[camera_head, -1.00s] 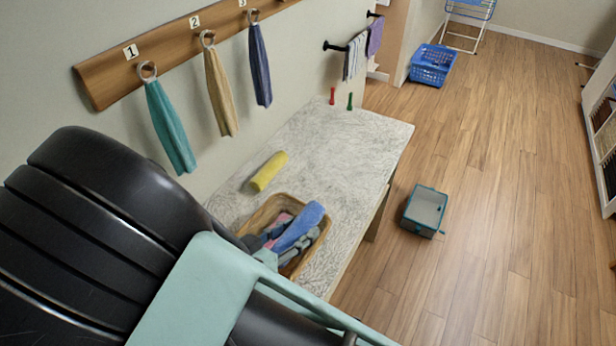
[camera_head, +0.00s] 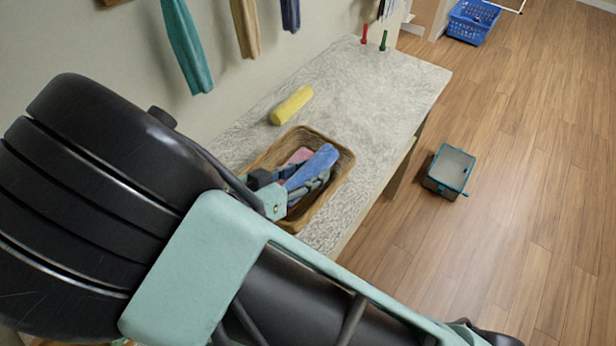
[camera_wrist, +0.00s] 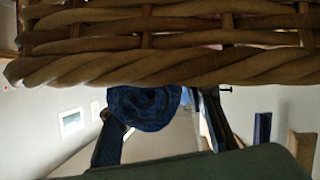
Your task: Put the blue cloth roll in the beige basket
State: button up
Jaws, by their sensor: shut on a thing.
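The blue cloth roll (camera_head: 314,166) is held by my gripper (camera_head: 284,186) over the beige wicker basket (camera_head: 346,168) on the table. In the head view the roll lies tilted across the basket's opening, and I cannot tell whether it touches anything inside. In the wrist view the dark blue end of the roll (camera_wrist: 145,106) shows between my dark fingers (camera_wrist: 163,138), partly covered by the basket's woven rim (camera_wrist: 170,72). A pink cloth (camera_head: 299,156) lies in the basket. My arm and fingers hide part of the basket's near left side.
A yellow roll (camera_head: 291,105) lies on the pale table (camera_head: 375,105) behind the basket. Red (camera_head: 364,34) and green (camera_head: 383,40) pegs stand at the far end. Hanging towels (camera_head: 186,45) line the wall. A teal-edged bin (camera_head: 450,168) stands on the floor.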

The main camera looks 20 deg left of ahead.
aim_at(288, 182)
jog(key=shift+f, duration=0.55)
jog(key=o, duration=1.2)
jog(key=shift+c, duration=0.2)
jog(key=shift+r, duration=0.1)
jog(key=shift+r, duration=0.3)
jog(key=v, duration=1.2)
jog(key=shift+r, duration=0.25)
